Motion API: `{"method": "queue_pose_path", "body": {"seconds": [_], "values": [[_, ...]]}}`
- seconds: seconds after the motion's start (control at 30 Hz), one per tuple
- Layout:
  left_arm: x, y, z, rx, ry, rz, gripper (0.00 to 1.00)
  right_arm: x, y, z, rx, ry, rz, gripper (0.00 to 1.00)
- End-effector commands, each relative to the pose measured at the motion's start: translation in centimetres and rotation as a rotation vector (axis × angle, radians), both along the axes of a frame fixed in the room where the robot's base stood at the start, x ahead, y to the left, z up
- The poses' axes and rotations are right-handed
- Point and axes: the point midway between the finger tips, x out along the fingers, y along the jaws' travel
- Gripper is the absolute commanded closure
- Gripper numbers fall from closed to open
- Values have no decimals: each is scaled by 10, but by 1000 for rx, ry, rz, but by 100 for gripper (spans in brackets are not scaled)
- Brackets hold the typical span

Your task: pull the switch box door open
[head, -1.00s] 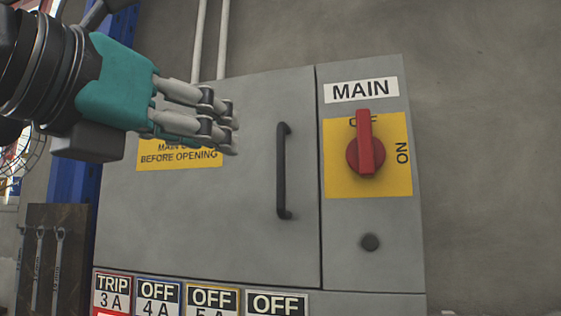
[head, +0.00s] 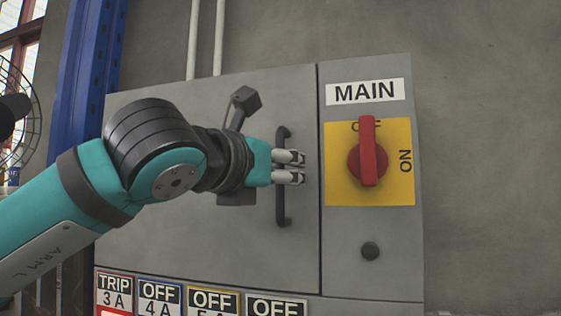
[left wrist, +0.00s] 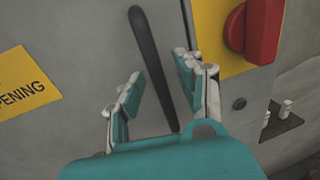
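The grey switch box door (head: 215,255) looks shut, flush with the panel at its right. Its dark vertical bar handle (head: 282,212) is near the door's right edge. My left gripper (head: 300,167) is at the handle's middle, with its two fingers apart. In the left wrist view the handle (left wrist: 148,50) runs between the two open fingers (left wrist: 158,88), with a gap on either side. The red main switch (head: 368,152) stands upright at OFF on a yellow plate. My right gripper is in neither view.
The red switch sticks out just right of the handle, beside my left fingers. Breaker labels (head: 213,299) line the panel below the door. A blue post (head: 85,85) stands at the left. Bare wall lies to the right.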

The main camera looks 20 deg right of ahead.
Motion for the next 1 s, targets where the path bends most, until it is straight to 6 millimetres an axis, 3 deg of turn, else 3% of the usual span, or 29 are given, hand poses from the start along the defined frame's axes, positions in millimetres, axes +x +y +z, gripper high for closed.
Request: {"method": "queue_pose_path", "body": {"seconds": [0.3, 0.57, 1.0], "values": [[2, -2, -1, 1, 1, 1, 65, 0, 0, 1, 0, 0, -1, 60], [2, -2, -1, 1, 1, 0, 99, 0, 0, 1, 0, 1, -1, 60], [2, -1, 0, 0, 1, 1, 100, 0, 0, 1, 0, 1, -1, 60]]}}
